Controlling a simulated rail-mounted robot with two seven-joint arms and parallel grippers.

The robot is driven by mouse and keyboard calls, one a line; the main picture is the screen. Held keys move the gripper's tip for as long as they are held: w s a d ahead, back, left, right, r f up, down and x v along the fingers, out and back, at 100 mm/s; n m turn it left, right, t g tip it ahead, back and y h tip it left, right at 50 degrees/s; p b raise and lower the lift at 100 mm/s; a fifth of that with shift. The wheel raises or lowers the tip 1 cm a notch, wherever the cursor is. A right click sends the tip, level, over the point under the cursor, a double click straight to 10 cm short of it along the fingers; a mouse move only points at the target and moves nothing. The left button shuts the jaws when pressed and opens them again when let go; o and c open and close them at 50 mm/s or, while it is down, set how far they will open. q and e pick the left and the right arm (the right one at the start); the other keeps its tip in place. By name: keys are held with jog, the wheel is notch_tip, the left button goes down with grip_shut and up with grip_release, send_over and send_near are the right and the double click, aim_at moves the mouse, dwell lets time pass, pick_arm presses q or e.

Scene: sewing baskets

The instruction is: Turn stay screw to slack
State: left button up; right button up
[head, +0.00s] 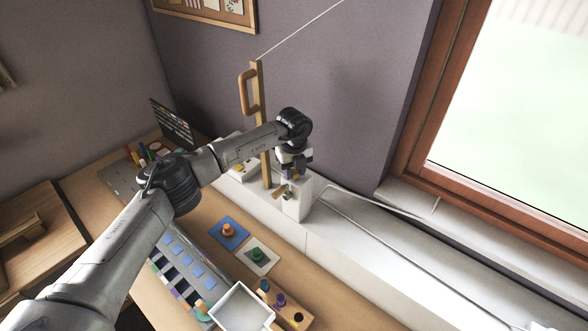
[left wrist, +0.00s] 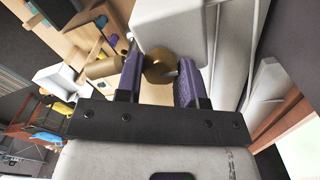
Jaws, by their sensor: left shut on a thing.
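The stay screw (left wrist: 158,69), a brass-coloured knob, sits against a white block (left wrist: 180,28) in the left wrist view. My left gripper (left wrist: 160,82) has its two purple fingers on either side of the knob and is shut on it. A brass cylinder (left wrist: 103,68) shows just left of the fingers. In the head view, my left gripper (head: 287,176) points down at the upper part of the white block (head: 297,207) on the sill, and largely hides the screw. My right gripper is in neither view.
A wooden post (head: 260,125) with a handle stands left of the block, with a taut white line (head: 300,33) running from its top. A white tray (head: 241,309), coloured cards with spools (head: 228,232) and a wooden spool holder (head: 297,317) lie on the table. The window is at right.

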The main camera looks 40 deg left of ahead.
aim_at(294, 172)
pick_arm(q)
jog(key=shift+d+r+n, duration=0.1)
jog(key=shift+n, duration=0.2)
dwell(0.4)
jog(key=o, duration=0.9)
jog(key=shift+r+b, duration=1.65)
jog(key=shift+r, duration=5.2)
